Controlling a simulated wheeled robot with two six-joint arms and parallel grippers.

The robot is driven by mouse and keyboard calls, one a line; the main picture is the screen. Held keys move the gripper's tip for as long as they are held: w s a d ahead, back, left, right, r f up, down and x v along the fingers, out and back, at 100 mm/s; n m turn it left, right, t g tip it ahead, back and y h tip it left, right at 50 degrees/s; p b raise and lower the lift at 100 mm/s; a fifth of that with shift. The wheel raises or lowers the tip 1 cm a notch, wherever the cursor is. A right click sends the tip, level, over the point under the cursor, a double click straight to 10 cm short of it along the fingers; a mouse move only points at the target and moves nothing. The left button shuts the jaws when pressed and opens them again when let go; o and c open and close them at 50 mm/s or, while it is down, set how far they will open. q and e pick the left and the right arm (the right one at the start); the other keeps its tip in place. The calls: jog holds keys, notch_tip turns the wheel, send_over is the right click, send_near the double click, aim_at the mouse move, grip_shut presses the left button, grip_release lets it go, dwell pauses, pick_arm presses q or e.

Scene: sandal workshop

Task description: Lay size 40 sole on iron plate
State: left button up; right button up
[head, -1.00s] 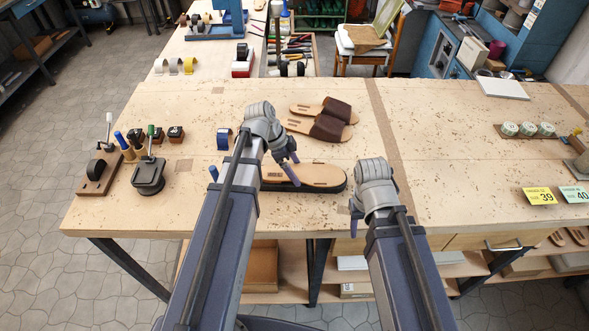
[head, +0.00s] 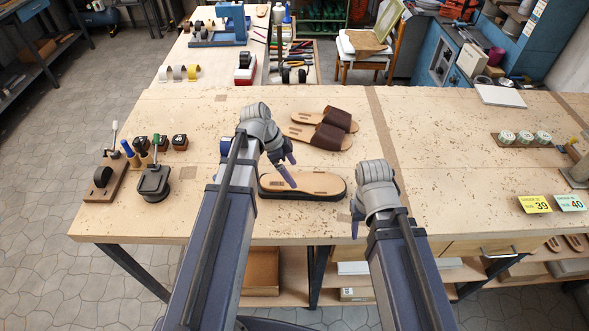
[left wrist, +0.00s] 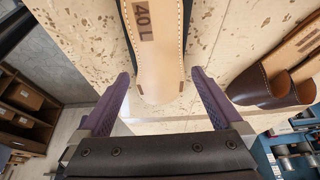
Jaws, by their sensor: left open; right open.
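A tan sole (head: 325,183) with a dark edge lies flat near the front of the bench. Its stamp reads 40 L in the left wrist view (left wrist: 158,60). I cannot tell whether the dark edge is the sole's own or an iron plate under it. My left gripper (head: 287,167) is open above the sole's left part. In the left wrist view its two fingers (left wrist: 160,76) stand either side of the sole's rounded end, with nothing held. My right gripper (head: 355,220) is open and empty at the bench's front edge, right of the sole.
A pair of brown-strapped sandals (head: 322,136) lies behind the sole. Yellow size 39 (head: 535,204) and green size 40 (head: 570,202) cards lie at the right. The bench between is clear.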

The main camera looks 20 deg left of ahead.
pick_arm(q)
jog(key=w+p+v, duration=0.1)
jog(key=p+v, duration=0.6)
jog(key=v, duration=0.1)
jog(key=s+d+f+n+g+y, duration=0.1)
jog(key=s+d+n+y, duration=0.4)
jog(key=s+d+n, duration=0.6)
jog(key=s+d, duration=0.3)
jog(key=shift+d+f+b, duration=0.2)
jog(key=shift+d+b, duration=0.1)
jog(key=shift+d, duration=0.1)
dwell(0.5)
